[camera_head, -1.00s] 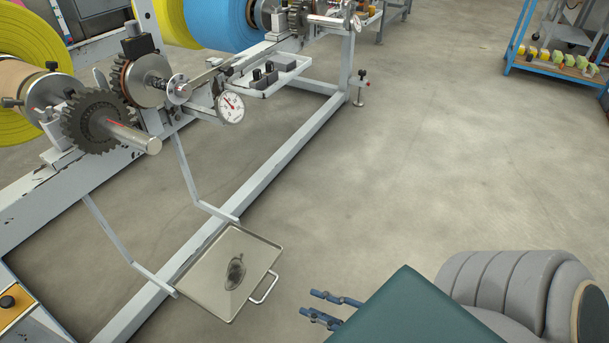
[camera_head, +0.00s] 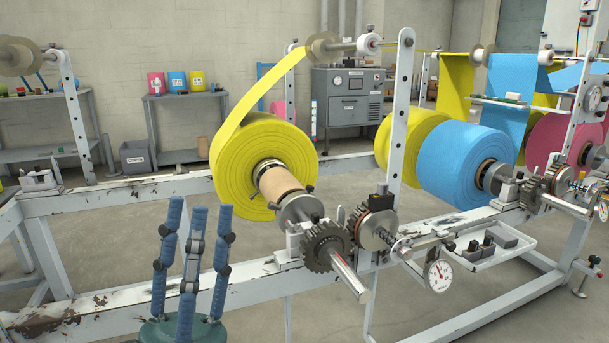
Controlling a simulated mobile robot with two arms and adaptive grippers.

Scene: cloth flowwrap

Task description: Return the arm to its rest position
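My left gripper (camera_head: 199,212) stands at the lower left of the head view, its blue jointed fingers pointing up from a teal palm. The fingers are apart and nothing is between them. It appears in front of the white machine frame (camera_head: 100,200); the view does not show contact. My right gripper and both arms' links are out of view.
A yellow roll (camera_head: 235,165) sits on a spindle right of my gripper, with a gear (camera_head: 325,246) and a dial gauge (camera_head: 438,275) in front. A blue roll (camera_head: 465,160) is farther right. A workbench (camera_head: 185,97) and grey cabinet (camera_head: 347,98) stand behind.

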